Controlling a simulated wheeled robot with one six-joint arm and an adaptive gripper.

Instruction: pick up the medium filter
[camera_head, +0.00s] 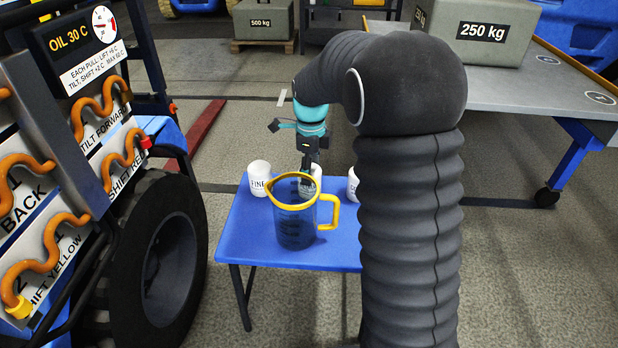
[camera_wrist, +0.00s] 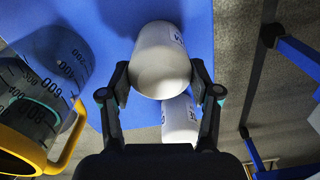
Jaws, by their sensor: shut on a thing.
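Three white cylindrical filters stand on the small blue table (camera_head: 232,238). The left filter (camera_head: 259,178) reads FINE. The middle filter (camera_head: 316,172), partly hidden behind the jug, is under my gripper (camera_head: 309,155). The right filter (camera_head: 352,185) is mostly hidden by my arm. In the wrist view, my gripper (camera_wrist: 162,84) is shut on a white filter (camera_wrist: 160,58), one finger on each side. Its label is at the edge, and I cannot read it. Another white filter (camera_wrist: 180,122) shows close by, partly behind a finger.
A clear jug (camera_head: 295,225) with yellow rim and handle stands just in front of the middle filter; it also shows in the wrist view (camera_wrist: 45,80). A machine with a large black tyre (camera_head: 172,255) is at left. A grey workbench (camera_head: 560,85) with a 250 kg block (camera_head: 480,30) is at right.

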